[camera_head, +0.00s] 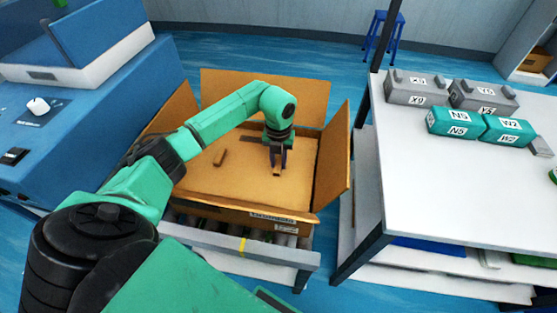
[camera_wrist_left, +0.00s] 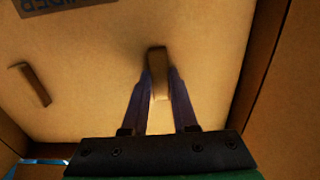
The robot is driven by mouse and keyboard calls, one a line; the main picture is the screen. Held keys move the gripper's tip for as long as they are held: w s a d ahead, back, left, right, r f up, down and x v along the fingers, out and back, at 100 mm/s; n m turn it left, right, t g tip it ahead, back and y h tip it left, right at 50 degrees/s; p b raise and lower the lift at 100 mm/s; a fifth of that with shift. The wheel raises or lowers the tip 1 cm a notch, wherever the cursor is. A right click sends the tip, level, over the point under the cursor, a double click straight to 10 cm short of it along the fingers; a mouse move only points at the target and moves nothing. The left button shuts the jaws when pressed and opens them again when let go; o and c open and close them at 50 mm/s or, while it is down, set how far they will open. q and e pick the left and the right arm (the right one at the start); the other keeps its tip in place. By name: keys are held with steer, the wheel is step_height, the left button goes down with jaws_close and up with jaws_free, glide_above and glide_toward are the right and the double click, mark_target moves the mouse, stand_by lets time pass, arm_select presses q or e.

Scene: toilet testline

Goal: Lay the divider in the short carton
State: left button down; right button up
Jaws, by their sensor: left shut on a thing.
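The short carton (camera_head: 331,152) stands open with its flaps spread, in the middle of the head view. The divider (camera_head: 240,184) is a flat cardboard sheet lying inside the carton walls; it also fills most of the left wrist view (camera_wrist_left: 100,75). It has two raised tabs. My left gripper (camera_head: 277,170) reaches down into the carton and is shut on one tab (camera_wrist_left: 157,70) of the divider. The other tab (camera_head: 220,157) stands free to the left. Whether the divider touches what is below it is hidden. My right gripper is not in view.
A white table (camera_head: 460,190) on the right holds grey boxes (camera_head: 417,88) and teal boxes (camera_head: 453,122). A blue machine (camera_head: 90,110) stands close on the left. The carton rests on a roller conveyor (camera_head: 240,243). A blue stool (camera_head: 384,35) is at the back.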

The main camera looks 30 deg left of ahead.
arm_select(q)
steer(key=shift+f, duration=0.2)
steer(key=c, duration=0.6)
jaws_free()
steer(key=shift+r, duration=0.1)
